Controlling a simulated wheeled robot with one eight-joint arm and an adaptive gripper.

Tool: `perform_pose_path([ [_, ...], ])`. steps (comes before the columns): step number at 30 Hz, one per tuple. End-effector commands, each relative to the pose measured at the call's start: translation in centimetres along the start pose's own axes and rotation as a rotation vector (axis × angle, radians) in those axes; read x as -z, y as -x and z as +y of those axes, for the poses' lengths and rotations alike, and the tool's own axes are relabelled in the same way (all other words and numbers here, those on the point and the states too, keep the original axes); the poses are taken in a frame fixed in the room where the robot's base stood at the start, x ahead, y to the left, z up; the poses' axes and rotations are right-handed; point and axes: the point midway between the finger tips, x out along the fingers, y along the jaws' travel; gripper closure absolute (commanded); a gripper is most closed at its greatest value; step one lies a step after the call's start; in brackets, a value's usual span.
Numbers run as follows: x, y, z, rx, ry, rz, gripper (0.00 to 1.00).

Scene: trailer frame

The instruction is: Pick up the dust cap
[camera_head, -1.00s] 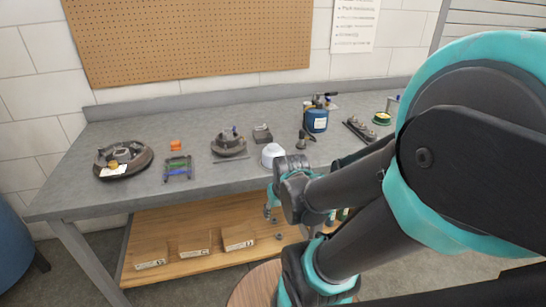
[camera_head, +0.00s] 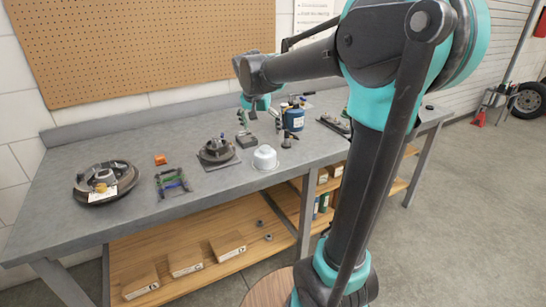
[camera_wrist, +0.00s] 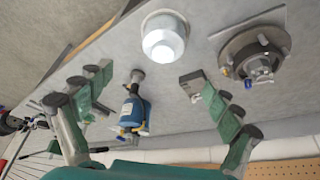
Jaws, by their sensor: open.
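A pale domed cap with a flanged rim, which looks like the dust cap (camera_head: 265,157), stands on the grey workbench (camera_head: 125,150) near its front edge. It also shows at the top middle of the wrist view, where the dust cap (camera_wrist: 164,38) is uncovered. My gripper (camera_head: 263,119) hangs above the bench, behind the cap in the head view, with its fingers pointing down. In the wrist view my gripper (camera_wrist: 147,76) has its green-padded fingers spread wide with nothing held between them. The cap lies beyond the fingertips, apart from them.
A hub on a plate (camera_head: 217,150) stands just left of the cap. A blue bottle (camera_head: 293,119) and a small dark part (camera_head: 288,140) stand behind right. A brake drum (camera_head: 100,185), a green-and-blue rack (camera_head: 172,183) and an orange piece (camera_head: 160,159) sit further left.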

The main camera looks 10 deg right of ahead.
Motion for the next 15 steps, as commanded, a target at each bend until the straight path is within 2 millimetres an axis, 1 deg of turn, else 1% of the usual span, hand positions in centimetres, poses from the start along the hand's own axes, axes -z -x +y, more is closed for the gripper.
perform_pose_path([
  [2,0.2,-0.6,-0.2,-0.002,-0.005,0.001,0.09],
  [5,0.2,-2.3,-0.1,-0.002,-0.006,0.001,0.09],
  [15,0.2,-9.0,-0.2,-0.001,-0.005,0.001,0.09],
])
